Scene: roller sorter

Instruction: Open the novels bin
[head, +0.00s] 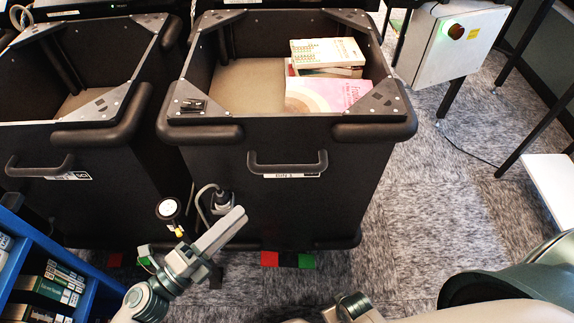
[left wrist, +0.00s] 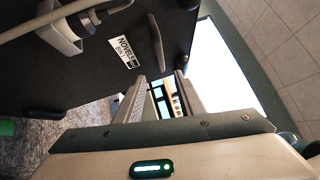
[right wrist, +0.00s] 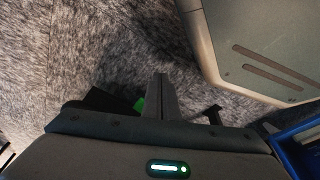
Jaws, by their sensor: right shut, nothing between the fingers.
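The novels bin (head: 245,150) is a dark box at the centre of the head view, with books in its open top. Its front handle (head: 288,165) also shows in the left wrist view (left wrist: 155,40), beside a white NOVELS label (left wrist: 125,51). My left gripper (head: 238,217) is in front of the bin, below and left of the handle and apart from it. In the left wrist view its fingers (left wrist: 163,80) are parted, with nothing gripped. My right gripper (right wrist: 158,85) is shut and empty over the carpet.
A plug with a cable (head: 219,199) sits on the bin front, left of the handle. Another dark bin (head: 100,140) stands to the left. A blue shelf with books (head: 50,255) is at lower left. A grey box (head: 445,45) stands at upper right. Carpet is free to the right.

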